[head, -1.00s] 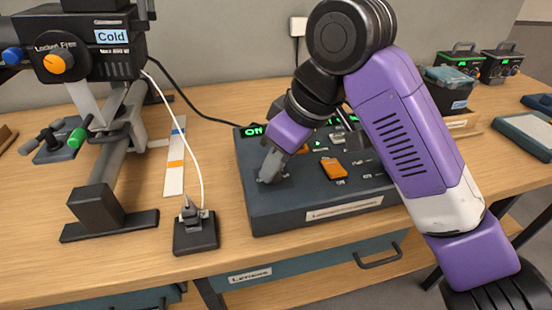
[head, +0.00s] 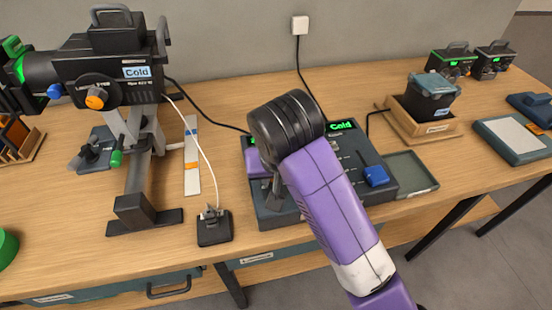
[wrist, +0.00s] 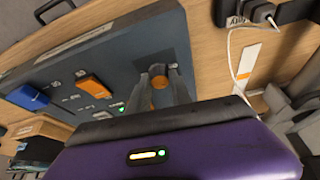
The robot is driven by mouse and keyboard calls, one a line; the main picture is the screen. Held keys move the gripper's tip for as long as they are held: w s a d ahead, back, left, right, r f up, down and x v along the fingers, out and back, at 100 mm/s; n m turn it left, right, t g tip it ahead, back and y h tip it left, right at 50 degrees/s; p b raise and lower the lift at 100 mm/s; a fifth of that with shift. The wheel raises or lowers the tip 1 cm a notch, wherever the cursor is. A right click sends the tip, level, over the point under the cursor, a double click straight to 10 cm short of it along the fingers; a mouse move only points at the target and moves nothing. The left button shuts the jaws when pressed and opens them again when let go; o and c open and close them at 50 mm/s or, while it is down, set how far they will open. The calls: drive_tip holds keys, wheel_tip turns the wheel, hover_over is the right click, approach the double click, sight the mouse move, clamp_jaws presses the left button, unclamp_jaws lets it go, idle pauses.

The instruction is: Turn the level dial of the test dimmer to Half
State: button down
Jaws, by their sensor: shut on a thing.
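A dark blue-grey console (head: 290,219) lies on the bench, and I take it for the test dimmer. My gripper (wrist: 158,76) is at the console's left part in the head view, its fingers (head: 273,192) pointing down at the top face. The dial's pointer and scale cannot be read. A green "Cold" display (head: 341,125) shows at the console's back.
The console also carries a blue fader cap (head: 376,175) and an orange one (wrist: 95,86). A lamp (head: 110,75) on a stand and a small black plug block (head: 214,228) with a white cable are left. An open grey tray (head: 412,175) is right.

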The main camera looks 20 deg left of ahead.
drive_tip(key=m+p, duration=0.1)
drive_tip(key=p, duration=0.1)
drive_tip(key=m+h+p, duration=0.1)
drive_tip(key=m+p, duration=0.1)
drive_tip(key=p, duration=0.1)
drive_tip(key=shift+s+a+r+m, duration=0.1)
drive_tip(key=shift+r+m, duration=0.2)
drive_tip(key=m+p, duration=0.1)
drive_tip(key=m+h+p, duration=0.1)
drive_tip(key=m+p, duration=0.1)
drive_tip(key=shift+a+f+m+h, duration=0.1)
drive_tip(key=shift+f+m+h, duration=0.15)
drive_tip(key=shift+m+h, duration=0.15)
drive_tip(key=shift+p, duration=0.3)
drive_tip(key=c, duration=1.2)
unclamp_jaws()
drive_tip(key=shift+o, duration=0.2)
drive_tip(key=shift+t, duration=0.3)
drive_tip(key=p+v, duration=0.1)
drive_tip(key=v, duration=0.6)
drive_tip(key=shift+r, duration=0.35)
